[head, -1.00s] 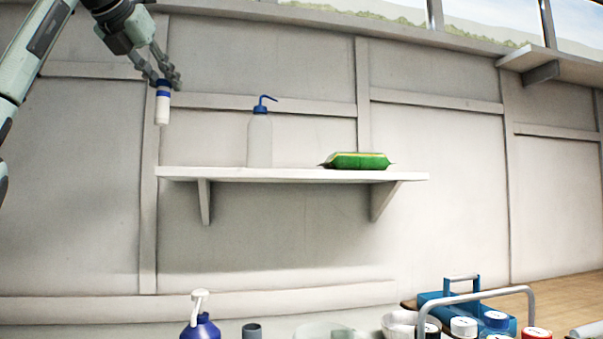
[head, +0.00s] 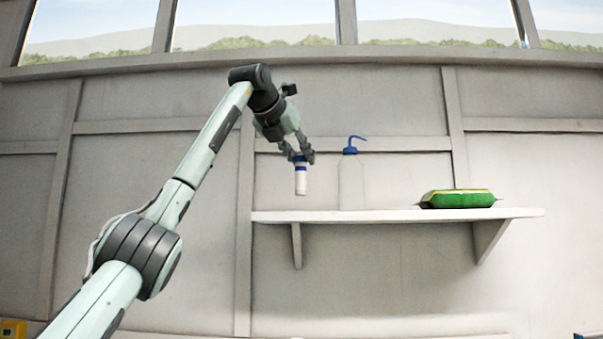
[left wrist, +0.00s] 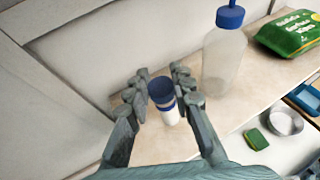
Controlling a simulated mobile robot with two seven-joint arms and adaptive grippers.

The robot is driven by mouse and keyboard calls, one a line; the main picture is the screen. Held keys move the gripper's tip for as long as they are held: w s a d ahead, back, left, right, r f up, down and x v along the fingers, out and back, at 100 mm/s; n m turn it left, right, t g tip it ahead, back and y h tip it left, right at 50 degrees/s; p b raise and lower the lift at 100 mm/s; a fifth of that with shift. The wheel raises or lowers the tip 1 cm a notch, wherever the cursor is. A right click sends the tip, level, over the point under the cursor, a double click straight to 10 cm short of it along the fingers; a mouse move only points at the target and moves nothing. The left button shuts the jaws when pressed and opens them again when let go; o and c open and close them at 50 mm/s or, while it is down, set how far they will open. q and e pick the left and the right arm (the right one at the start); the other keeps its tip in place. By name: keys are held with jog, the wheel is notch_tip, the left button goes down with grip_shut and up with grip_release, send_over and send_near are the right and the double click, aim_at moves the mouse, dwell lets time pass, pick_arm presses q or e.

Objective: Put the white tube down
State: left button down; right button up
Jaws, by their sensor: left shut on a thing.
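The white tube (head: 300,180) has a blue cap and hangs upright from my left gripper (head: 297,157) in the head view. The gripper is shut on its capped upper end. The tube is in front of or over the left part of the wall shelf (head: 400,215); its bottom appears a little above the shelf's level. In the left wrist view the tube (left wrist: 168,108) stands between the fingers of my left gripper (left wrist: 160,88), with the shelf's surface (left wrist: 75,148) below. Whether the tube touches the shelf cannot be told. My right gripper is out of view.
A clear wash bottle (head: 351,182) with a blue spout stands on the shelf just right of the tube. A green wipes pack (head: 457,199) lies further right. In the left wrist view a metal bowl (left wrist: 285,121) and a green sponge (left wrist: 256,139) lie lower down.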

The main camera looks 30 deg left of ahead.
aim_at(298, 168)
pick_arm(q)
jog(key=shift+f, duration=1.95)
jog(key=shift+f, duration=0.15)
jog(key=c, duration=1.6)
grip_release()
jog(key=shift+c, duration=0.2)
jog(key=o, duration=0.3)
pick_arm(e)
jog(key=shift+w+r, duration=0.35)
pick_arm(q)
jog(key=shift+r, duration=0.2)
jog(key=shift+s+r, duration=0.15)
jog(key=shift+s, duration=0.3)
jog(key=b+v, duration=0.1)
jog(key=v, duration=1)
jog(key=shift+d, duration=0.1)
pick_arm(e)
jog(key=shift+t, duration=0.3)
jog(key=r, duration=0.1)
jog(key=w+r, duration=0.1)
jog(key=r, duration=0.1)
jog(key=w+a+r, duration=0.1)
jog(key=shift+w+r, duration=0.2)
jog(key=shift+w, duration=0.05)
